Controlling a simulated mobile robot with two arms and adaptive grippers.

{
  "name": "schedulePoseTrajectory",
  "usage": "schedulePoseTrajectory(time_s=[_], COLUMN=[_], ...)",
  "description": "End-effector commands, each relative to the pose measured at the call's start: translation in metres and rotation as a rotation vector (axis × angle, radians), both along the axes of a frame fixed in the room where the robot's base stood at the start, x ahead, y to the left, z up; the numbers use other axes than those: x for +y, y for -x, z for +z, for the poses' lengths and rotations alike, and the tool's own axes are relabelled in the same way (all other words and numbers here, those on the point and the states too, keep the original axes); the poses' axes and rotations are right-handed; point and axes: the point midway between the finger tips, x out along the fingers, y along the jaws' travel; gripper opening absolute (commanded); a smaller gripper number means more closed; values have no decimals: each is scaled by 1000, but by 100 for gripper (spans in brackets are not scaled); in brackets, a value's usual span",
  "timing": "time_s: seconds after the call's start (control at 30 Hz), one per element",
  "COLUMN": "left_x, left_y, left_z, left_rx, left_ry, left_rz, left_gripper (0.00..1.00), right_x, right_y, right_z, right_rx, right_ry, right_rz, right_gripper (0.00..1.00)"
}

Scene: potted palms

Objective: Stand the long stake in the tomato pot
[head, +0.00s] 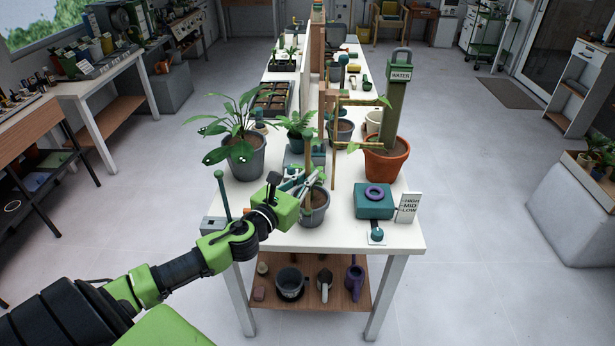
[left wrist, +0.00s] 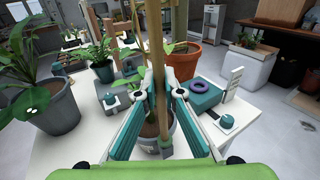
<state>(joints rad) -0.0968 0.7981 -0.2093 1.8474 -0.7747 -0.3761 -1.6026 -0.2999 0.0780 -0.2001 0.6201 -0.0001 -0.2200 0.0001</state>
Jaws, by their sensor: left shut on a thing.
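My left gripper (head: 309,179) is shut on a long brown stake (head: 308,158) above a small grey pot (head: 315,215) near the table's front edge. In the left wrist view the stake (left wrist: 157,50) runs nearly upright between the fingertips (left wrist: 162,92), and its lower part goes down over the pot (left wrist: 171,135). A small leafy plant (head: 322,176) grows in that pot, beside the stake. My right gripper is not in view.
A leafy plant in a grey pot (head: 240,158) stands left, and an orange pot (head: 386,160) stands right behind. A teal box with a purple ring (head: 374,191) and a white card (head: 408,207) lie right. A thin green post (head: 222,195) rises near my arm.

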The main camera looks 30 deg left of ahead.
Motion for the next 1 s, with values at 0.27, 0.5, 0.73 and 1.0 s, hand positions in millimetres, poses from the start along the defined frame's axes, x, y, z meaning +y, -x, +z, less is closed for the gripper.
schedulePoseTrajectory(time_s=[0.27,0.5,0.73,1.0], left_x=[0,0,0,0], left_y=[0,0,0,0], left_z=[-9,-8,-8,-8], left_rx=[0,0,0,0], left_ry=[0,0,0,0], left_rz=[0,0,0,0], left_gripper=[0,18,28,44], right_x=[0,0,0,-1], right_y=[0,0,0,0], right_z=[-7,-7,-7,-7], right_rx=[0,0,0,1], right_ry=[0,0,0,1], right_rz=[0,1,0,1], right_gripper=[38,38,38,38])
